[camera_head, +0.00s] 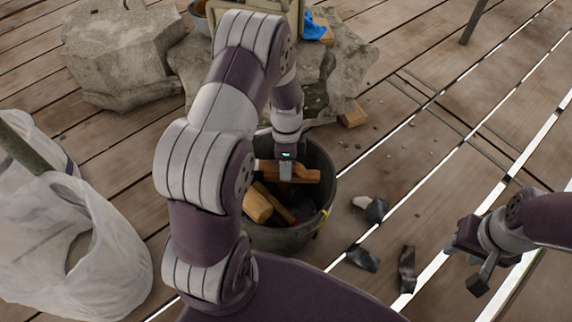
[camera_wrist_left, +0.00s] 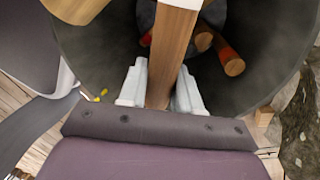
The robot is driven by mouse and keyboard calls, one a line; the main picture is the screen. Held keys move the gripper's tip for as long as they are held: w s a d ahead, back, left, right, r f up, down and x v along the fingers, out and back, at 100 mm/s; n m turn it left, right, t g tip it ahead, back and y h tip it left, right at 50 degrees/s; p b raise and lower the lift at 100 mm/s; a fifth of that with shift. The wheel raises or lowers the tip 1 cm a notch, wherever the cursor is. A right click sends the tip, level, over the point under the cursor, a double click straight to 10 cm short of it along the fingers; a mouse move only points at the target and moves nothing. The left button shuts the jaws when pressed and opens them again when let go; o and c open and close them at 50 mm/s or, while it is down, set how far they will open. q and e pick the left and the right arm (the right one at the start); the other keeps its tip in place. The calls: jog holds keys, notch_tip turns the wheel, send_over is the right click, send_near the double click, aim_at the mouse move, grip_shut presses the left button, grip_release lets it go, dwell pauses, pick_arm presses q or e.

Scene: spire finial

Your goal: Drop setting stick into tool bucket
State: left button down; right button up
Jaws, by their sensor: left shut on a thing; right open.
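The setting stick (camera_wrist_left: 172,50) is a wooden bar with a pale band near its far end. My left gripper (camera_wrist_left: 160,88) is shut on it, one finger on each side. In the head view my left gripper (camera_head: 286,172) is over the opening of the dark tool bucket (camera_head: 325,172), and the stick (camera_head: 305,175) lies roughly crosswise there. The bucket wall (camera_wrist_left: 270,50) also surrounds the stick in the left wrist view. How far the stick is below the rim is hard to tell. My right gripper (camera_head: 470,264) is open and empty, off to the right.
Wooden-handled tools (camera_head: 257,203) lie inside the bucket. Dark scraps (camera_head: 363,258) lie on the planks to its right. A white sack (camera_head: 75,235) stands at left. Large stones (camera_head: 120,55) and a blue cloth (camera_head: 315,25) are behind. Plank floor is mostly clear at upper right.

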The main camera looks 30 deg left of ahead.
pick_arm(q)
jog(key=c, duration=0.7)
grip_release()
jog(key=shift+r, duration=0.1)
notch_tip(320, 180, up, 12)
jog(key=w+a+p, duration=0.1)
jog(key=w+p, duration=0.1)
jog(key=p, duration=0.5)
jog(key=shift+w+r, duration=0.15)
jog(key=shift+r, duration=0.1)
